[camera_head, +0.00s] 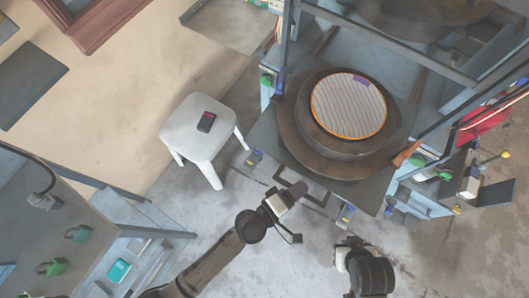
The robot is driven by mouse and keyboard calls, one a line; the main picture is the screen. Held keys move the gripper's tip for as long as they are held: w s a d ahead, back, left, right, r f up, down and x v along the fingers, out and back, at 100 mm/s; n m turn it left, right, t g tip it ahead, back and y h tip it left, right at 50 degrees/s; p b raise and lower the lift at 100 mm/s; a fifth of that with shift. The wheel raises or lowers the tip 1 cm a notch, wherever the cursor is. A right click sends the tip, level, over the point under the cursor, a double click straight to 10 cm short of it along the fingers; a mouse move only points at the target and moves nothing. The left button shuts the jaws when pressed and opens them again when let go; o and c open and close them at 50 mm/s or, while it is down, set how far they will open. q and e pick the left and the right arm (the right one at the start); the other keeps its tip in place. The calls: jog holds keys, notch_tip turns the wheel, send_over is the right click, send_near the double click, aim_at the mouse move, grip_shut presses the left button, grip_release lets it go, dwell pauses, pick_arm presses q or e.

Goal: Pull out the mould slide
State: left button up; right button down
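The mould slide (270,150) is a dark flat plate in the press frame, carrying a round dark brown mould (300,150). A striped, orange-rimmed plate (348,105) lies on the mould. A dark bar handle (318,203) shows at the slide's front edge. My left gripper (298,190) is at the left part of this handle and hides some of it. I cannot tell whether it touches the bar or whether its fingers are shut. My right gripper (345,244) is low, in front of the press and apart from the handle; its fingers are not clear.
A white stool (193,128) with a small dark device (206,121) stands left of the press. A grey control console (90,235) with knobs is at lower left. Press posts and rails flank the slide. The concrete floor in front of the slide is bare apart from my arms.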

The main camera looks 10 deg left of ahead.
pick_arm(q)
jog(key=v, duration=1.3)
jog(key=shift+s+a, duration=0.2)
jog(key=shift+r, duration=0.1)
jog(key=s+f+m+g+y, duration=0.3)
jog(key=s+f+m+g, duration=0.4)
jog(key=m+g, duration=0.5)
jog(key=w+a+r+t+y, duration=0.1)
jog(key=w+a+r+y, duration=0.15)
jog(key=a, duration=0.35)
jog(key=w+a+r+t+y+p, duration=0.1)
jog(key=a+y, duration=0.3)
jog(key=a, duration=0.3)
jog(key=w+a+r+t+y, duration=0.1)
jog(key=w+a+r+y, duration=0.15)
jog(key=a, duration=0.35)
notch_tip(320, 180, up, 37)
jog(key=s+n+p, duration=0.1)
jog(key=s+p, duration=0.1)
jog(key=p, duration=3.6)
jog(key=shift+s+d+y, duration=0.2)
jog(key=shift+d+y, duration=0.1)
